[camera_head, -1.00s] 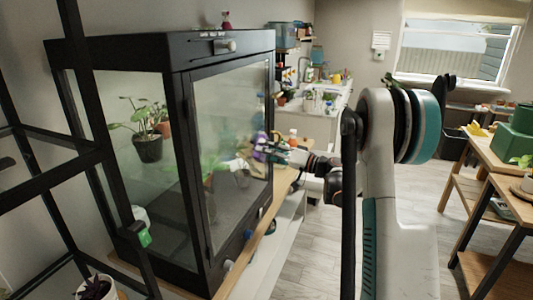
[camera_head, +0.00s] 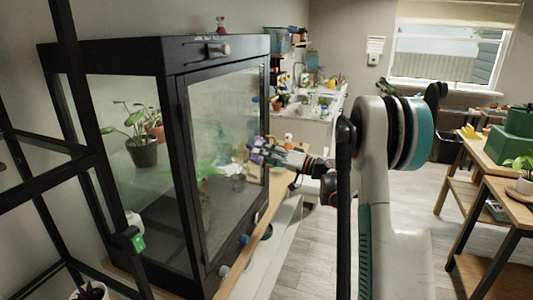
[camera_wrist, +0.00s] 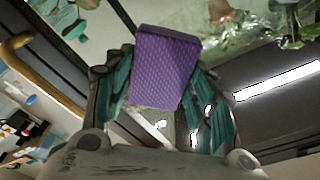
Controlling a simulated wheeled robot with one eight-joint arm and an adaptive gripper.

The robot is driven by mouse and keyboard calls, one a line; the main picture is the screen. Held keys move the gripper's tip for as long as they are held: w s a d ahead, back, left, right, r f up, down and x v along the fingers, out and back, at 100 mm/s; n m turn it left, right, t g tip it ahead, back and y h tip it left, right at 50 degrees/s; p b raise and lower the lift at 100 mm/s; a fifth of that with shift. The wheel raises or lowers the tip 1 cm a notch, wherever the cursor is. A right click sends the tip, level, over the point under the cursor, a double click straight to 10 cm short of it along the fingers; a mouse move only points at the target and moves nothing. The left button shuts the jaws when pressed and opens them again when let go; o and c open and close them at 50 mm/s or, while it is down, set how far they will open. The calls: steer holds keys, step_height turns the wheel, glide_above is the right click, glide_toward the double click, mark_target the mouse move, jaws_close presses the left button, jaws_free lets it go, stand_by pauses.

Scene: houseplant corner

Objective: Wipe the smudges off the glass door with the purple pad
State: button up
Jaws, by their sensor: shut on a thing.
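The glass door (camera_head: 215,190) is the front pane of a black-framed plant cabinet, left of centre in the head view. Hazy, cloudy patches show on its glass; which are smudges and which are reflections I cannot tell. My gripper (camera_head: 262,150) is at the far side of the door, close to the glass. In the wrist view my gripper (camera_wrist: 165,100) is shut on the purple pad (camera_wrist: 167,68), which sticks out beyond the fingers. The glass lies beyond the pad, with blurred leaves behind it. Whether the pad touches the glass I cannot tell.
A potted plant (camera_head: 141,150) stands inside the cabinet. A black metal rack (camera_head: 60,150) is close at the left. A wooden table with green boxes (camera_head: 510,145) stands at the right. The floor (camera_head: 400,200) between is clear.

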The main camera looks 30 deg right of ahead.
mark_target(243, 162)
steer(key=shift+s+a+b, duration=0.2)
steer(key=shift+s+a, duration=0.85)
steer(key=shift+a, duration=0.25)
steer(key=shift+s+a+b, duration=0.25)
steer(key=shift+s+a, duration=0.8)
steer(key=shift+a, duration=0.3)
steer(key=shift+s+a+b, duration=0.2)
steer(key=shift+s+a, duration=0.85)
steer(key=shift+a, duration=0.25)
steer(key=shift+d, duration=0.1)
steer(key=shift+d+r+v, duration=0.1)
steer(key=shift+r+v, duration=0.05)
steer(key=shift+v, duration=1.3)
steer(key=shift+d+r+v, duration=0.1)
steer(key=shift+r+v, duration=0.05)
steer(key=shift+v, duration=1.35)
steer(key=shift+d+b, duration=0.1)
steer(key=shift+b, duration=0.2)
steer(key=v, duration=0.2)
steer(key=shift+s+d, duration=0.25)
steer(key=shift+d, duration=0.05)
